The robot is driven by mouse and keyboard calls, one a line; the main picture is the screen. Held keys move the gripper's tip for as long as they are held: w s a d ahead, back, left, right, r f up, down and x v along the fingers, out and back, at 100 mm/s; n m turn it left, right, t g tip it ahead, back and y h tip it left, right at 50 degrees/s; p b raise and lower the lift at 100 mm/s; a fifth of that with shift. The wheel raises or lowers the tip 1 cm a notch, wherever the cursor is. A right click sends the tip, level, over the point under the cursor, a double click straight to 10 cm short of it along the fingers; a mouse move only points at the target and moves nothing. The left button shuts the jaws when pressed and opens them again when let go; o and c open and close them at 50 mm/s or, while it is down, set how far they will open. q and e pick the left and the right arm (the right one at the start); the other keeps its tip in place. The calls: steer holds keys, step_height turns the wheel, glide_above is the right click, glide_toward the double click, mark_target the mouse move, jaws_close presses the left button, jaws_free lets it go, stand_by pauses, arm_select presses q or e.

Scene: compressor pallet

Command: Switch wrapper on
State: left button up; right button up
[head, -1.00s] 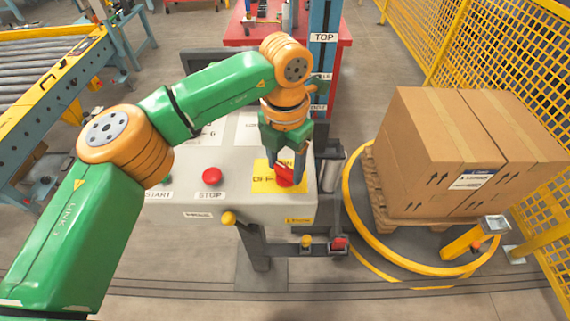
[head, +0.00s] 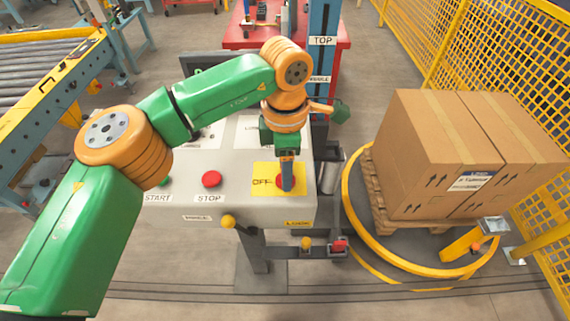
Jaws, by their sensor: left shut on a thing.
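The wrapper's control panel (head: 240,207) is a light grey sloping box in the middle of the head view. A red rotary switch (head: 279,181) sits on a yellow plate (head: 264,169) at its right, with "OFF" readable on the left. My left gripper (head: 287,188) points down at the plate and is shut on the red switch, hiding most of it. The ON mark is hidden behind the gripper. My right gripper is not in view.
A red STOP button (head: 211,179) and a mostly hidden green START button (head: 166,181) are left of the switch. Cartons (head: 440,150) stand on a pallet on the yellow-ringed turntable (head: 362,239) at right. A yellow mesh fence (head: 480,45) stands behind.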

arm_select(q)
steer(key=shift+m, duration=0.6)
steer(key=o, duration=1.4)
steer(key=shift+c, duration=0.2)
steer(key=shift+r, duration=0.3)
step_height(320, 180, up, 7)
steer(key=shift+f, duration=0.2)
